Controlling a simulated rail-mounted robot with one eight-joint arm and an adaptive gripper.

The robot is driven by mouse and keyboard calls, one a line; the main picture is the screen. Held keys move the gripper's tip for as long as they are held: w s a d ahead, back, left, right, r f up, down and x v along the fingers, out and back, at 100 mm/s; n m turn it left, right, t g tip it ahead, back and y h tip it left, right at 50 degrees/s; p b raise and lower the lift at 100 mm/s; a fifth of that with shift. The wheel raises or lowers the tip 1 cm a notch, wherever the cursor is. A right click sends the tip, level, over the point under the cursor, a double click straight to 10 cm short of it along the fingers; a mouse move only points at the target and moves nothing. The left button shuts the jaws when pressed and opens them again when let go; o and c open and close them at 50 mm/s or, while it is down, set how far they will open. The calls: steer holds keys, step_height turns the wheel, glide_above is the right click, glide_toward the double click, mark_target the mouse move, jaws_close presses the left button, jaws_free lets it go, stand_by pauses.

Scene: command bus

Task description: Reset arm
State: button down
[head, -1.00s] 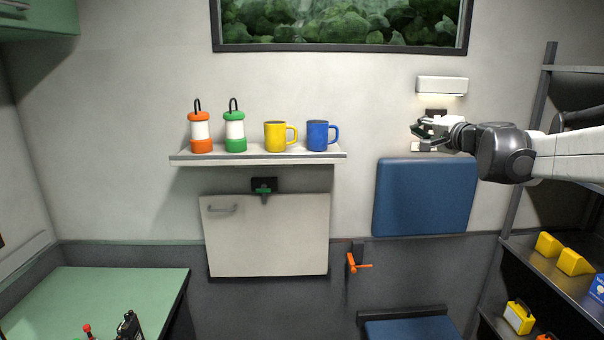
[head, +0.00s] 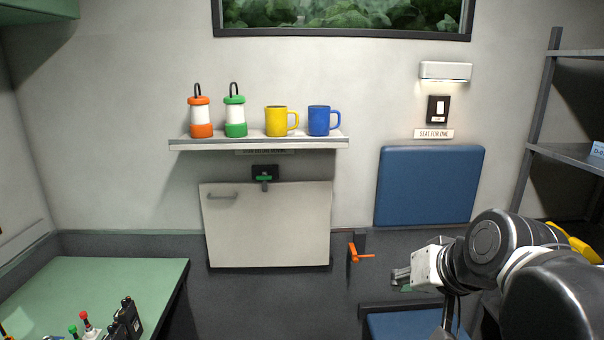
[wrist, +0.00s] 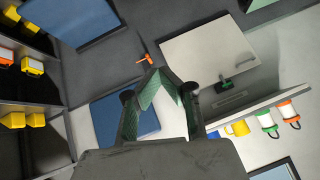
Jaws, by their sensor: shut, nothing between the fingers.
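My gripper (head: 402,279) is at the lower right of the head view, low in front of the wall, by the blue seat (head: 405,325). It is shut and empty. In the wrist view my gripper (wrist: 160,78) has its green-padded fingers converging at their tips with nothing held. The arm comes in from the lower right corner of the head view, bent and lowered. It hides part of the seat and the lower shelving.
An orange handle (head: 358,254) is on the wall left of my gripper. A blue backrest (head: 428,186) is above. A shelf (head: 258,143) bears two lanterns and two mugs, over a white panel (head: 267,224). A green table (head: 95,290) is lower left; shelving (head: 565,153) stands right.

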steer(key=s+d+f+n+g+h, duration=0.1)
steer(key=s+d+f+h, duration=0.1)
steer(key=s+f, duration=0.5)
steer(key=shift+s+d+f+b, duration=0.25)
steer(key=shift+s+f+b, duration=0.2)
steer(key=shift+s, duration=0.3)
